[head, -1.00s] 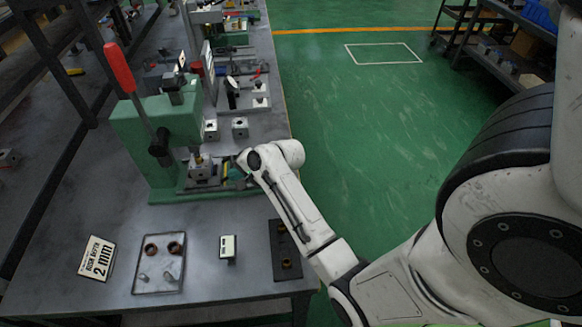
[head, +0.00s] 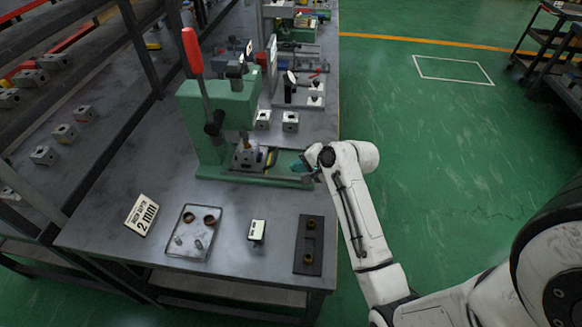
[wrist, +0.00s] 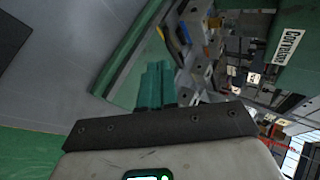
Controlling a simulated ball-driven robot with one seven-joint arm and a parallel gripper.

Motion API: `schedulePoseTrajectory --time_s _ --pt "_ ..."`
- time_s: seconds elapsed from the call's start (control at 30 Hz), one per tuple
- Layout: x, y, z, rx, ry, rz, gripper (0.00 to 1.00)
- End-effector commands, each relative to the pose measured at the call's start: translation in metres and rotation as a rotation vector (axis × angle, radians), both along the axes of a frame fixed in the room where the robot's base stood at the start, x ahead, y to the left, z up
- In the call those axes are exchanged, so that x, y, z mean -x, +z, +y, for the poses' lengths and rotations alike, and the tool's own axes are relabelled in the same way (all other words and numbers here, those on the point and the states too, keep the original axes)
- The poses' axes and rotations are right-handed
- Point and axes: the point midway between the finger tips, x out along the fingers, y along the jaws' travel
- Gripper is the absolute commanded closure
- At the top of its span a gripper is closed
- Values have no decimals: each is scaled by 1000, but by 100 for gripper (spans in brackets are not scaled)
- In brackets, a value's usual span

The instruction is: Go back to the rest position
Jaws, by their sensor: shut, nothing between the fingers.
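My gripper (head: 302,168) is at the right end of the green press's base in the head view, at the bench's right edge. Its teal fingers (wrist: 157,84) are together and empty in the wrist view. The green press (head: 207,115) with a red-handled lever (head: 192,52) stands upright on the bench. A grey valve block (head: 246,157) sits on the press base under the ram, left of my gripper and apart from it. Part of the gripper is hidden behind my wrist in the head view.
The grey bench (head: 115,225) holds a tray (head: 193,232) with rings and pins, a "2 mm" sign (head: 141,215), a small display (head: 257,231) and a dark plate (head: 309,245). Two blocks (head: 290,122) stand behind the press. Green floor (head: 430,150) on the right is clear.

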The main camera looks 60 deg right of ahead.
Motion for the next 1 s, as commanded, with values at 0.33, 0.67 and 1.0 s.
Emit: schedulePoseTrajectory --time_s 0.33,0.67,1.0 --pt "37 30 3 -1 -1 0 100" --pt "40 34 4 -1 0 0 100" --pt "69 -23 125 283 542 325 100"
